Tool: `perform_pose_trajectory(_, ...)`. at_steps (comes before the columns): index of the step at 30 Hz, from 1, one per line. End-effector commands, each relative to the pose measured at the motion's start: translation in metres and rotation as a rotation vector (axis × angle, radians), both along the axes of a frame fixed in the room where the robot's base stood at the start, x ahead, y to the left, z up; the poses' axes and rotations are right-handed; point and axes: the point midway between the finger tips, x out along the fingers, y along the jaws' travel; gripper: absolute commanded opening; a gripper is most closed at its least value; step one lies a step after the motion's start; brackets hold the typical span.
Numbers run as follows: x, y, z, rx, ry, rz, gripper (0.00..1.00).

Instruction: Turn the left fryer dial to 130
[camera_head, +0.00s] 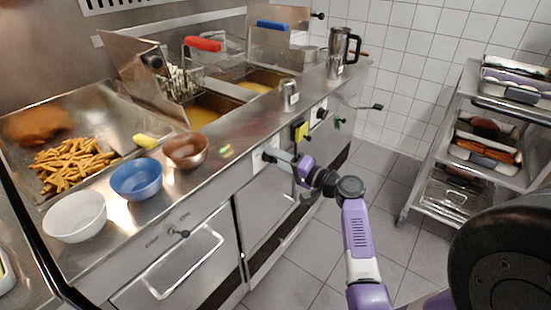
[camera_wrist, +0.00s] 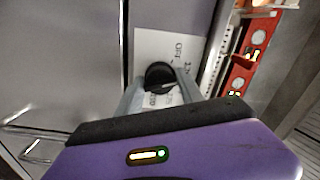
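The left fryer dial is a round black knob (camera_wrist: 159,75) on a white label plate (camera_wrist: 150,45), seen in the wrist view. The plate has printed markings, including OFF; the numbers are too blurred to read surely. My gripper (camera_wrist: 159,83) reaches the dial with one grey finger on each side of it. The fingertips are very close to the knob; I cannot tell whether they press on it. The knob's pointer setting is not readable.
Bowls in white (camera_head: 75,217), blue (camera_head: 137,180) and copper (camera_head: 186,151) stand along the counter edge. Fryer baskets with red (camera_head: 203,44) and blue (camera_head: 272,25) handles are behind. A tray rack (camera_head: 480,140) stands at right, with bare floor between.

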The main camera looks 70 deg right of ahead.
Motion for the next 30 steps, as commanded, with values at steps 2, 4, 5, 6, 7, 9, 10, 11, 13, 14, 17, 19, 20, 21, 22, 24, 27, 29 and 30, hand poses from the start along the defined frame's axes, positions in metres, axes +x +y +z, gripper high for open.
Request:
perform_pose_trajectory(2, -0.001, 0.000, 0.000, 0.000, 0.001, -0.001, 0.62)
perform_pose_trajectory(4, 0.000, 0.000, 0.000, 0.000, 0.001, 0.000, 0.64)
perform_pose_trajectory(5, 0.000, 0.000, 0.000, 0.000, 0.001, 0.000, 0.64)
perform_pose_trajectory(6, 0.000, 0.000, 0.000, 0.000, 0.000, 0.000, 0.64)
perform_pose_trajectory(7, 0.000, 0.000, 0.000, 0.000, 0.000, 0.000, 0.64)
perform_pose_trajectory(9, 0.000, 0.000, 0.000, 0.000, 0.000, 0.001, 0.64)
perform_pose_trajectory(10, 0.000, 0.000, 0.000, 0.000, 0.000, 0.001, 0.64)
perform_pose_trajectory(11, 0.000, 0.000, 0.000, 0.000, 0.000, 0.001, 0.64)
perform_pose_trajectory(13, -0.002, 0.001, 0.000, 0.000, 0.000, 0.000, 0.64)
perform_pose_trajectory(14, -0.004, 0.001, 0.000, -0.001, 0.001, 0.000, 0.64)
perform_pose_trajectory(17, -0.016, 0.003, -0.002, 0.001, 0.001, -0.003, 0.64)
perform_pose_trajectory(19, -0.027, 0.006, -0.001, 0.000, 0.000, -0.002, 0.64)
perform_pose_trajectory(20, -0.032, 0.007, -0.001, 0.001, 0.001, -0.003, 0.64)
perform_pose_trajectory(21, -0.039, 0.009, -0.002, 0.001, 0.001, -0.002, 0.64)
perform_pose_trajectory(22, -0.044, 0.010, -0.001, 0.000, 0.001, -0.002, 0.64)
perform_pose_trajectory(24, -0.054, 0.013, -0.001, 0.000, 0.001, -0.002, 0.64)
perform_pose_trajectory(27, -0.066, 0.015, -0.001, 0.000, 0.000, -0.002, 0.64)
perform_pose_trajectory(29, -0.071, 0.017, -0.001, 0.000, 0.001, 0.000, 0.64)
perform_pose_trajectory(30, -0.073, 0.017, -0.001, 0.000, 0.001, 0.000, 0.64)
